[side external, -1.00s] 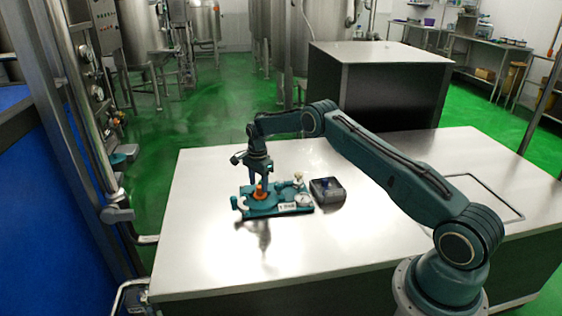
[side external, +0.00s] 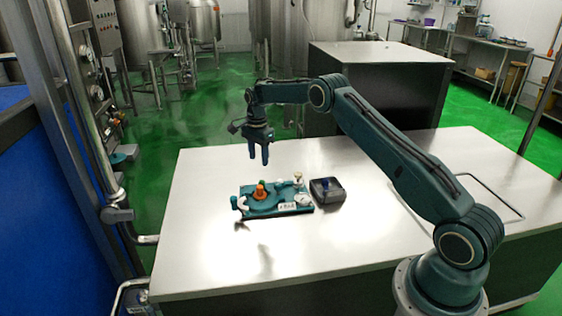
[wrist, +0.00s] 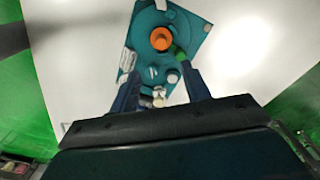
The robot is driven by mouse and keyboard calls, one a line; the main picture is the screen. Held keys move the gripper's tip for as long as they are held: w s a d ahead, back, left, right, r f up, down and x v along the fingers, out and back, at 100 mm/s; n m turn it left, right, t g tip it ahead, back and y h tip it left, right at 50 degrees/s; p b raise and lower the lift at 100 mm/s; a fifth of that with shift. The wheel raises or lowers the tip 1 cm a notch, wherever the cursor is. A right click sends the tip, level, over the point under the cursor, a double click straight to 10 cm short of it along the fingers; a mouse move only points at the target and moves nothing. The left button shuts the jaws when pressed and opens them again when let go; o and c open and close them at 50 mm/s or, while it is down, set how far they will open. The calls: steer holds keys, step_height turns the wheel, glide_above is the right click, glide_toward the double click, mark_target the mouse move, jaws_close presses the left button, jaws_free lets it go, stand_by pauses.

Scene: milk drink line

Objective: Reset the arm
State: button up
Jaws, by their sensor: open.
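My gripper (side external: 258,158) hangs fingers down above the table, open and empty, with clear air between its fingertips and the teal fixture plate (side external: 272,208). The plate lies flat on the table and carries an orange part (side external: 260,192), white fittings and a small gauge-like round piece (side external: 304,199). In the wrist view, my gripper's two fingers (wrist: 165,92) show apart. The teal plate (wrist: 140,62) and its orange part (wrist: 161,38) appear beyond them, with part of the plate hidden behind the fingers.
A dark box with a blue knob (side external: 327,190) sits just right of the plate. The pale table (side external: 210,255) is bare at the front and left. A thin dark rectangular outline (side external: 490,195) marks the table's right side. A large dark cabinet (side external: 380,85) stands behind.

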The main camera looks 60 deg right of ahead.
steer(key=shift+r, duration=0.1)
stand_by(0.3)
steer(key=s+a+r+n+t, duration=0.1)
steer(key=s+a+r+n, duration=0.55)
steer(key=r, duration=0.55)
steer(key=s+a+r+n+t, duration=0.25)
steer(key=s+a+r, duration=0.55)
steer(key=r, duration=0.5)
steer(key=s+a+r+n, duration=0.1)
steer(key=s+a+n, duration=0.15)
steer(key=s, duration=0.55)
steer(key=s+a+r+n, duration=0.2)
steer(key=s+n, duration=0.2)
steer(key=s, duration=0.4)
steer(key=s+a+f+n+t, duration=0.2)
steer(key=s+f+n, duration=0.2)
steer(key=s, duration=0.8)
steer(key=shift+f, duration=0.4)
